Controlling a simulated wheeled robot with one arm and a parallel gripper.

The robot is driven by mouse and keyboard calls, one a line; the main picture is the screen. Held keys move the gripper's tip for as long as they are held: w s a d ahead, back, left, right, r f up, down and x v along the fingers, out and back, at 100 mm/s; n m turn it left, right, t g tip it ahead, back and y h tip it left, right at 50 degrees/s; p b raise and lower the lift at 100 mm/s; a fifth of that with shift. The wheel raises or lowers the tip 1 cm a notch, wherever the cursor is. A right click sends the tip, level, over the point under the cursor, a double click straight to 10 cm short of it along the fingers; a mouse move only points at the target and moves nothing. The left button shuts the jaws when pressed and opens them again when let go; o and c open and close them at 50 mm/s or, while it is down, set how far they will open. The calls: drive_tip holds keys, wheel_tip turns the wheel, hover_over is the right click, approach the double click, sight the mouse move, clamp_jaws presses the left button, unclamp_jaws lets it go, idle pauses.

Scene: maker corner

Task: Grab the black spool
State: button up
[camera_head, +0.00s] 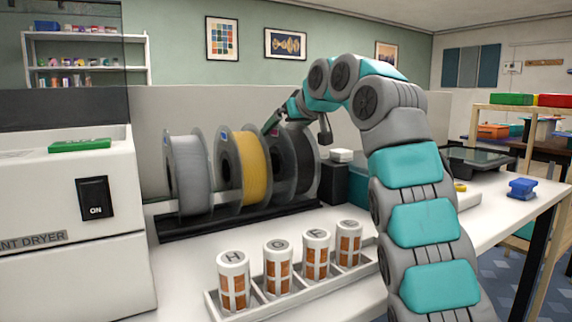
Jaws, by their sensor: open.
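The black spool (302,163) stands upright at the right end of a row of filament spools, with clear grey side discs and dark filament between them. My gripper (298,124) is at the top of the black spool, reaching in from the right. Its jaws are open, with one dark finger by the spool's upper right and the other part by its upper left. The gripper hides some of the spool's top rim. I cannot tell whether the fingers touch it.
A yellow spool (256,165) and a silver spool (188,175) stand left of it on a dark rack. A filament dryer (75,255) fills the left. Several labelled canisters stand in a tray (322,287) in front. A black box (334,184) is close on the right.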

drive_tip(key=shift+x, duration=0.85)
drive_tip(key=shift+r, duration=0.1)
clamp_jaws()
